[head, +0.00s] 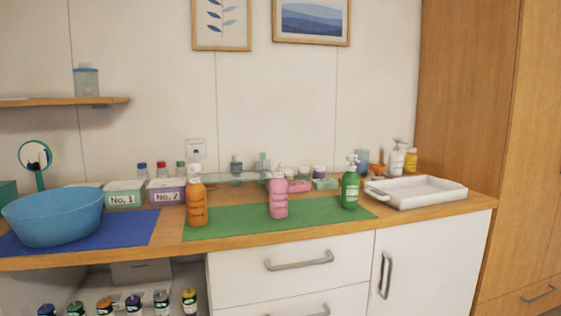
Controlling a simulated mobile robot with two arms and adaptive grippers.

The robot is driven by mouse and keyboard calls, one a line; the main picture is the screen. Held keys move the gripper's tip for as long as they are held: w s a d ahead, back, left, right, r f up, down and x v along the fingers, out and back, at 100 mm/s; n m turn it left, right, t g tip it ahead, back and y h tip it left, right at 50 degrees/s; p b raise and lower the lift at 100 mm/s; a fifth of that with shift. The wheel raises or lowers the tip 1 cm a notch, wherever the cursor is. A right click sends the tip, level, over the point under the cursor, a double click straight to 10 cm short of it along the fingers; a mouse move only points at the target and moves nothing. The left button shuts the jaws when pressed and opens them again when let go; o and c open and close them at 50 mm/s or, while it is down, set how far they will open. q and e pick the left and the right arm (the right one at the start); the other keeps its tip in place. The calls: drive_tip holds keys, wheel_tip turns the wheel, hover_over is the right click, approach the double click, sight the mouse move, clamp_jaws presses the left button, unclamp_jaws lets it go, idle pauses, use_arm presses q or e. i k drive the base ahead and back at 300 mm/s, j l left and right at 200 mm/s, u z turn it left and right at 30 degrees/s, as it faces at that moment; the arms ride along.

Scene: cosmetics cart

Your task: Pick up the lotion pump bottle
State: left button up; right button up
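Several pump bottles stand upright on the counter in the head view. An orange bottle (197,203) with a white pump stands at the left end of the green mat (240,221). A pink bottle (278,199) stands near the mat's middle, and a green bottle (350,190) with a pale pump near its right end. A white pump bottle (397,160) stands farther back at the right, behind the white tray. The labels are too small to read, so I cannot tell which one is the lotion. Neither of my grippers is in view.
A blue basin (53,219) sits on a blue mat (140,229) at the left. Boxes No. 1 (125,194) and No. 2 (167,191) stand beside it. A white tray (417,191) is at the right. Small items line the back. The mat between bottles is clear.

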sight(278, 187)
drive_tip(key=i+l+u, duration=0.25)
drive_tip(key=i+l, duration=0.25)
drive_tip(key=i, duration=0.25)
drive_tip(key=i+l+u, duration=0.25)
drive_tip(key=i+l, duration=0.35)
drive_tip(key=i, duration=0.1)
